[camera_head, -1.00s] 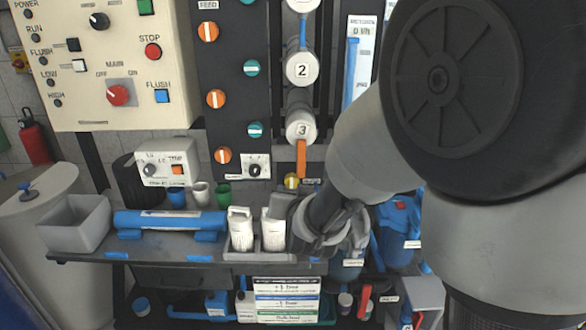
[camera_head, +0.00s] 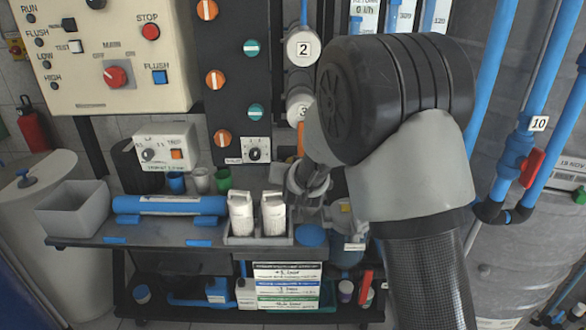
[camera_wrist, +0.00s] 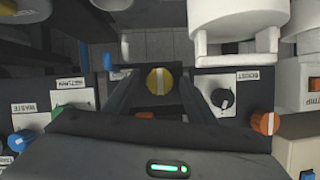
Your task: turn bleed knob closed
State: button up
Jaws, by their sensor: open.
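A yellow round knob (camera_wrist: 160,81) with a pale bar across it shows in the wrist view, and I take it for the bleed knob. It sits between the two dark fingers of my gripper (camera_wrist: 160,86), which is open. The bar runs upright in that view. I cannot tell whether the fingers touch the knob. A small label to its left is partly hidden by a finger. In the head view my gripper (camera_head: 304,187) is in front of the panel's lower right, and the arm hides the knob.
A black boost knob (camera_wrist: 222,98) and an orange knob (camera_wrist: 263,122) are to the right in the wrist view. A blue knob (camera_wrist: 20,140) is at the left. Two white bottles (camera_head: 241,213) stand in a grey holder below my gripper. Blue pipes (camera_head: 495,110) rise at the right.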

jog(key=c, duration=1)
jog(key=shift+c, duration=0.2)
jog(key=shift+d+f+m+b, duration=0.15)
jog(key=shift+m+b, duration=0.15)
jog(key=shift+b, duration=0.3)
jog(key=shift+m+t+y+b, duration=0.4)
jog(key=shift+m+y+b, duration=0.3)
jog(key=shift+m+y, duration=1.25)
jog(key=shift+m+h, duration=0.25)
jog(key=shift+m, duration=0.2)
